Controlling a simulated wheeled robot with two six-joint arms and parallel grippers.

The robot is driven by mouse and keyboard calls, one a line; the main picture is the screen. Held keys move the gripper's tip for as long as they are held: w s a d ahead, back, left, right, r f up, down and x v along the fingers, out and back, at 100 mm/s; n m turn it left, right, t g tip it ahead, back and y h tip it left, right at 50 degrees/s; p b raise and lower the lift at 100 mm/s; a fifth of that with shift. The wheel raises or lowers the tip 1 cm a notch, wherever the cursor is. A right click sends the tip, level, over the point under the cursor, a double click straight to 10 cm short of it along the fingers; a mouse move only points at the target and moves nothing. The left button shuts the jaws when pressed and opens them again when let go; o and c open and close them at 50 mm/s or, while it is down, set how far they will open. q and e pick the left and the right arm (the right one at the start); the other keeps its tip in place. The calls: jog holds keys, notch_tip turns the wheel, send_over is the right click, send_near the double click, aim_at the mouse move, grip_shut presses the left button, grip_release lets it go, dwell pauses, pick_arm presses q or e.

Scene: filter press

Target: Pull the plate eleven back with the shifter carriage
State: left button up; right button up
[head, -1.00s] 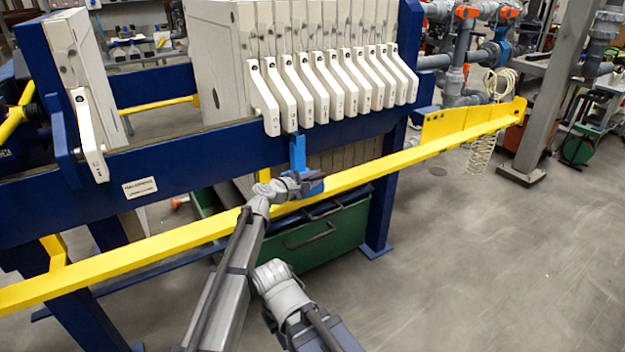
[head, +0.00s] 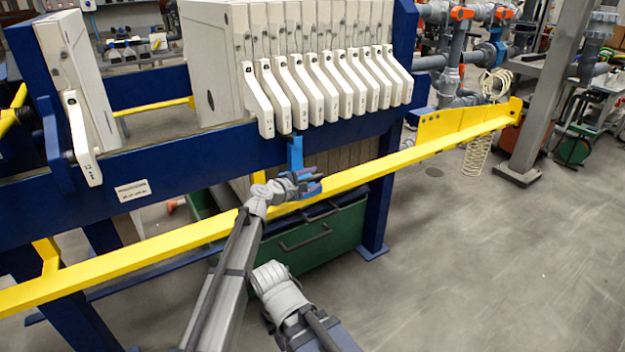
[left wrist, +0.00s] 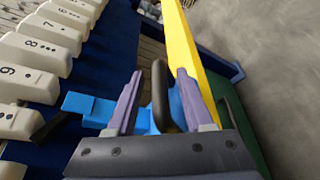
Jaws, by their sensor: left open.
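The white handle of plate eleven (head: 258,102) looks to be the leftmost of the closed row in the head view. The blue shifter carriage (head: 295,152) hangs on the blue side beam under the row, just right of that handle. In the left wrist view its blue arm (left wrist: 92,108) reaches toward the plate handles below the one marked 9 (left wrist: 12,72). My left gripper (head: 314,182) is at the carriage's lower end. Its fingers (left wrist: 158,100) are open, one on each side of the carriage's dark grip bar (left wrist: 160,75). My right gripper is not in view.
Plate twelve (head: 84,140) stands apart at the far left, with a wide gap to the row. A green bin (head: 325,235) stands under the press.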

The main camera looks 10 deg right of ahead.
pick_arm(q)
jog(key=p+v, duration=0.1)
jog(key=v, duration=0.7)
jog(key=shift+p, duration=0.35)
